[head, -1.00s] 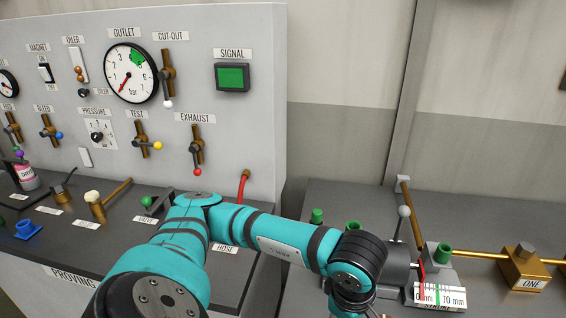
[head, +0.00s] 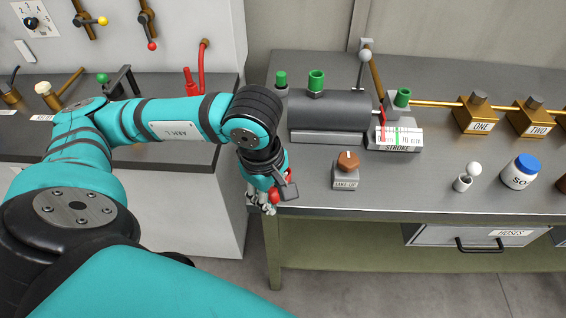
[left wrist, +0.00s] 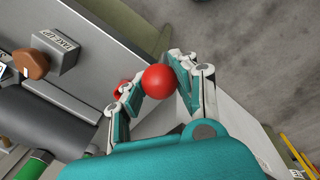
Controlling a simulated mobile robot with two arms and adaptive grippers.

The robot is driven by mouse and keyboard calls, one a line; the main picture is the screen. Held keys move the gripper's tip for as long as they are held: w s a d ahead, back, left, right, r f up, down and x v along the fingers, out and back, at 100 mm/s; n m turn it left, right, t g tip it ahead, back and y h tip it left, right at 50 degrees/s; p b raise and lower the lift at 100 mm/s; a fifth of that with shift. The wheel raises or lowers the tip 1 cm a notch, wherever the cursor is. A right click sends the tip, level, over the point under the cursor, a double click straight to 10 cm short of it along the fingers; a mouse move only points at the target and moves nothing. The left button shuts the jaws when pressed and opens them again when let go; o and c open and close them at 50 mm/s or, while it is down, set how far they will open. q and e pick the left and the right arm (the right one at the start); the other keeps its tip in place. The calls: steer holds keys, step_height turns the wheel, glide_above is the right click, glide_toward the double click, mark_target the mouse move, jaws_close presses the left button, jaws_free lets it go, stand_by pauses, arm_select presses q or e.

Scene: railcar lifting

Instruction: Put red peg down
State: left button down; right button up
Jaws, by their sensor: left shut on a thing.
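My left gripper (head: 262,205) hangs by the front left corner of the right-hand bench, its fingers pointing down. In the left wrist view, the left gripper (left wrist: 158,92) is shut on the red peg (left wrist: 158,81), whose round red head shows between the fingers. A second bit of red shows beside the left finger; I cannot tell if it is part of the same peg. In the head view, only small red parts of the peg show at the gripper; the rest is hidden. My right gripper is not in view.
The grey bench (head: 330,212) carries a TAKE-UP block (head: 345,178) close to my gripper, a dark cylinder (head: 330,110), a STROKE gauge (head: 397,139) and a blue-lidded jar (head: 520,171). The proving bench (head: 150,160) stands left across a gap. Bare benchtop lies right of the TAKE-UP block.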

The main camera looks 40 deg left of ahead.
arm_select(q)
steer(key=w+a, duration=0.1)
steer(key=w, duration=0.2)
steer(key=w+a+p, duration=0.1)
steer(key=w+a, duration=0.1)
steer(key=w, duration=0.2)
steer(key=w+a+f, duration=0.1)
steer(key=w, duration=0.2)
steer(key=shift+w+a+p, duration=0.3)
steer(key=shift+a, duration=0.1)
steer(key=f, duration=0.1)
steer(key=w+f+b, duration=0.1)
steer(key=f, duration=0.1)
steer(key=shift+w+a+f, duration=0.15)
steer(key=shift+a, duration=0.15)
steer(key=shift+f, duration=0.25)
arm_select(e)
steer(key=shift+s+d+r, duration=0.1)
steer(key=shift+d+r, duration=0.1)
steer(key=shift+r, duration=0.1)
arm_select(q)
steer(key=shift+f+b, duration=0.1)
steer(key=shift+b, duration=0.3)
steer(key=c, duration=1)
jaws_free()
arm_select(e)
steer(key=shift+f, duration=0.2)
